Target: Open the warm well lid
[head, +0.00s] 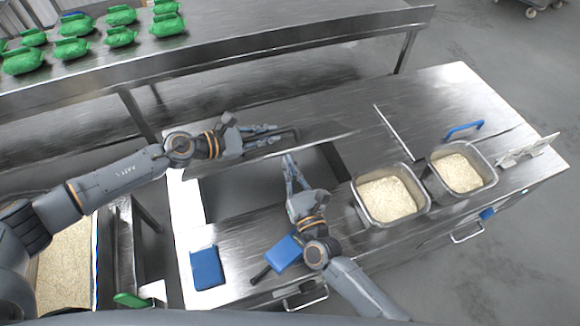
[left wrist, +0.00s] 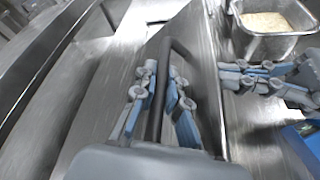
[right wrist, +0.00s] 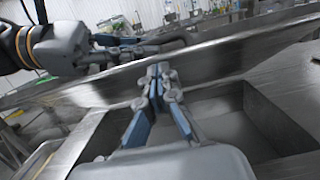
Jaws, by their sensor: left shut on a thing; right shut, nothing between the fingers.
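The warm well lid (head: 318,132) is a metal plate that stands raised and tilted behind the well opening (head: 238,190). Its near edge also crosses the right wrist view (right wrist: 225,50). My left gripper (head: 274,134) is shut on the lid's dark bar handle (left wrist: 158,92), which runs between its fingers in the left wrist view. My right gripper (head: 287,158) is shut and empty, with its fingertips close to the lid's near edge, over the opening. I cannot tell whether those fingertips touch the lid. The well's inside shows below the lid and is partly hidden by my right gripper.
Two metal pans of rice (head: 392,198) (head: 462,174) stand right of the well. A blue block (head: 207,267) and a blue tool with a black handle (head: 283,252) lie at the front. A blue handle (head: 464,129) sits at the right. Green packs (head: 72,48) lie on the back counter.

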